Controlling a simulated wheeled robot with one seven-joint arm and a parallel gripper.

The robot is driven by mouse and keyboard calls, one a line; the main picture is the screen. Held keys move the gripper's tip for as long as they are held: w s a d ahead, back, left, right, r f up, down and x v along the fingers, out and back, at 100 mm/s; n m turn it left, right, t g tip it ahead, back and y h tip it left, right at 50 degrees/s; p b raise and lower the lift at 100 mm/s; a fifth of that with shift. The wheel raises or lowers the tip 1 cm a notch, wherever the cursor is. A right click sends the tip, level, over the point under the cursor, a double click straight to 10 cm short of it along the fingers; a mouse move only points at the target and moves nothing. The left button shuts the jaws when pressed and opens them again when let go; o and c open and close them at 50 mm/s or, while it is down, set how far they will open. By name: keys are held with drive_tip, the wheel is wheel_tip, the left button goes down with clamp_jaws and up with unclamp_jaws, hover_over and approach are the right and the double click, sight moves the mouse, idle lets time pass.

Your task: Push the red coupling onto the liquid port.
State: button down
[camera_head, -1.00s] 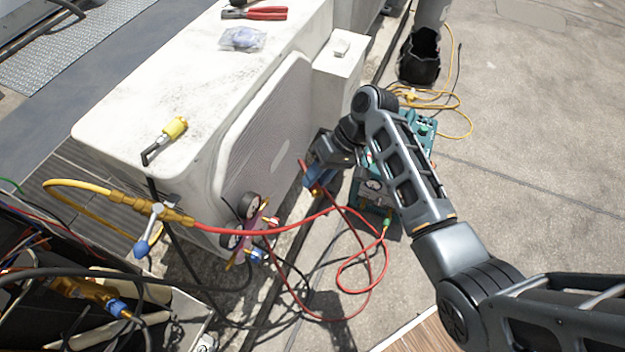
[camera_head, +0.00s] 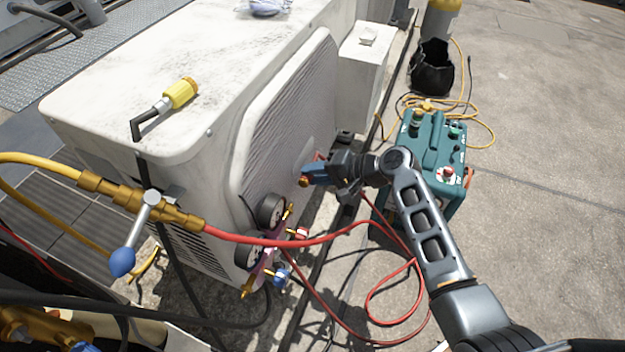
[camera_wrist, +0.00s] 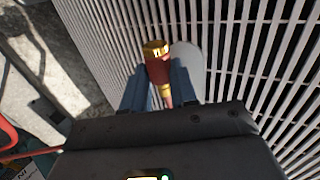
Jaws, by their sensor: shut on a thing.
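The red coupling (camera_wrist: 157,68), with a gold end, stands between the two blue fingers of my gripper (camera_wrist: 161,88) in the wrist view. The fingers are shut on it, and its gold end points away from my wrist. The condenser's white grille (camera_wrist: 235,40) fills the background behind it. In the head view my gripper (camera_head: 309,176) is in front of the condenser grille (camera_head: 285,120), with its fingers pointing left. A small red and brass part shows at the fingertips there. I cannot make out the liquid port in either view.
A red hose (camera_head: 320,238) loops below my arm. A teal machine (camera_head: 440,140) stands behind my arm. A brass valve (camera_head: 150,200) with yellow hose is at the left foreground. Open concrete (camera_head: 550,130) lies right.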

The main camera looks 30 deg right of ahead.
drive_tip(key=shift+s+a+p, duration=0.4)
drive_tip(key=shift+s+a, duration=0.3)
drive_tip(key=shift+a, duration=0.3)
drive_tip(key=shift+s+a+p, duration=0.35)
drive_tip(key=shift+s+a, duration=0.35)
drive_tip(key=shift+a, duration=0.25)
drive_tip(key=shift+s+a+p, duration=0.85)
drive_tip(key=shift+a, duration=0.25)
idle(1.7)
drive_tip(key=c, duration=0.8)
unclamp_jaws()
drive_tip(key=w+d+b, duration=0.2)
drive_tip(key=w+d, duration=0.2)
drive_tip(key=d, duration=0.2)
drive_tip(key=shift+w, duration=0.25)
drive_tip(key=shift+s+d, duration=0.1)
